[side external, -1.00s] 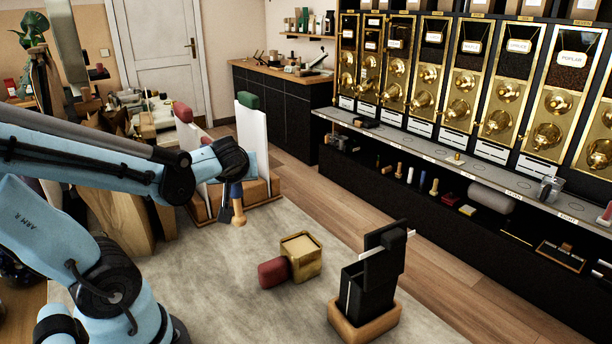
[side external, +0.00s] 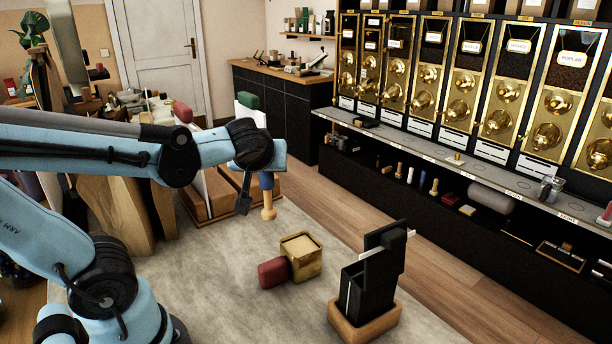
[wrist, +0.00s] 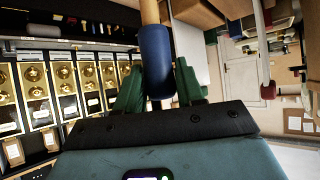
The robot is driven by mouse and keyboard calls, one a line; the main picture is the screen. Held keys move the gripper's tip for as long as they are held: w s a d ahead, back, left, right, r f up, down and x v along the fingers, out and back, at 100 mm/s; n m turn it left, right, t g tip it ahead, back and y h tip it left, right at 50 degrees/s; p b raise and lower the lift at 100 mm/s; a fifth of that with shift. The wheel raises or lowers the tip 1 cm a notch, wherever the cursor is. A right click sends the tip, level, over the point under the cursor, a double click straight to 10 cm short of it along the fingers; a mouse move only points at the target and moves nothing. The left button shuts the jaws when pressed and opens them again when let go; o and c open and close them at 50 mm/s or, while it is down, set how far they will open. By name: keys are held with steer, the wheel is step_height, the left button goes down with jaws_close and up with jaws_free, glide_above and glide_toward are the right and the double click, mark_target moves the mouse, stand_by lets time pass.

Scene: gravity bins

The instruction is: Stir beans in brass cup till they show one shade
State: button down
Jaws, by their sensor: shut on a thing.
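The square brass cup (side external: 302,262) with a red handle (side external: 272,272) stands on the grey table. Pale beans (side external: 299,245) show level in its top; their shades are too small to tell apart. My gripper (side external: 262,185) hangs behind and to the left of the cup, above the table. In the wrist view my gripper's green fingers (wrist: 158,88) are shut around the blue grip (wrist: 156,52) of a wooden stirrer. The stirrer's pale wooden end (side external: 268,212) points down and is clear of the cup.
A black holder on a wooden base (side external: 366,318) stands right of the cup. White panels with green and red tops (side external: 247,100) stand behind my arm. Brass bean dispensers (side external: 460,90) line the far wall over a grey counter (side external: 450,160). The table (side external: 220,275) left of the cup is clear.

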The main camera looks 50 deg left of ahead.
steer(key=w+d+r+m+t+h, duration=0.2)
steer(key=d+r, duration=0.3)
steer(key=d, duration=0.4)
steer(key=shift+m, duration=0.7)
steer(key=shift+f, duration=0.1)
step_height(320, 180, down, 13)
stand_by(0.3)
stand_by(0.3)
